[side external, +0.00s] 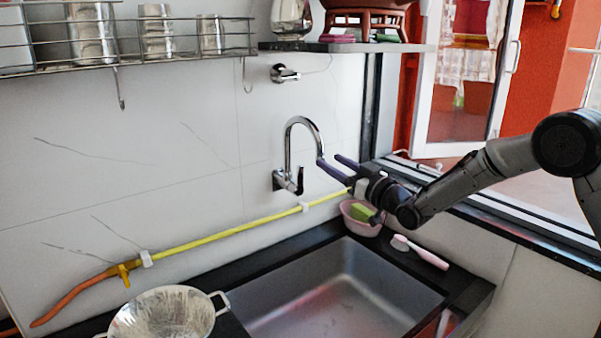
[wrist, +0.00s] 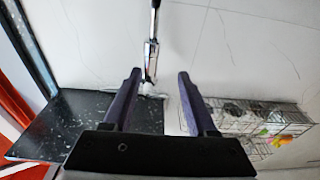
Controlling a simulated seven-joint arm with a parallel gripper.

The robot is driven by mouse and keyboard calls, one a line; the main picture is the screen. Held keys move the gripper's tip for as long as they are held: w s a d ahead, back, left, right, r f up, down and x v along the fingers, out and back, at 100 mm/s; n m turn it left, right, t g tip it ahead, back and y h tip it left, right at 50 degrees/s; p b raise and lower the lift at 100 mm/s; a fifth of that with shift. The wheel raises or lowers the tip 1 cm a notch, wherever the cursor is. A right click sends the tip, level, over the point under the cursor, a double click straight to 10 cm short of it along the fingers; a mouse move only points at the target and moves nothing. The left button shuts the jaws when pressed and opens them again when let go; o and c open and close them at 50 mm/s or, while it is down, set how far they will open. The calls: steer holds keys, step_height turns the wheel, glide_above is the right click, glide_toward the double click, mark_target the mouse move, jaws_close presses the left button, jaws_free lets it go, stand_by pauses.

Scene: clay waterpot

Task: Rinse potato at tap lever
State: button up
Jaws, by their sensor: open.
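The chrome tap (side external: 304,122) stands out from the tiled wall with its curved spout above the sink (side external: 325,300). Its lever (side external: 300,180) is a small dark upright piece at the tap's base. My gripper (side external: 329,160) is open and empty, to the right of the tap, with its purple-grey fingers pointing left toward the spout. In the wrist view, a chrome fitting (wrist: 152,50) shows beyond and between the open fingers (wrist: 159,73); I cannot tell whether they touch it. I cannot make out a potato in either view.
A pink bowl (side external: 349,221) with a green sponge (side external: 362,212) stands below my gripper, beside a pink brush (side external: 428,254). A metal strainer (side external: 162,318) is at front left. A yellow hose (side external: 225,233) runs along the wall. A shelf (side external: 345,47) and rack (side external: 130,58) hang above.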

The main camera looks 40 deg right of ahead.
steer(key=g, duration=0.1)
glide_toward(302, 172)
steer(key=w, duration=1)
steer(key=shift+w+a+r, duration=0.2)
steer(key=shift+w+r, duration=0.05)
jaws_close()
stand_by(1.1)
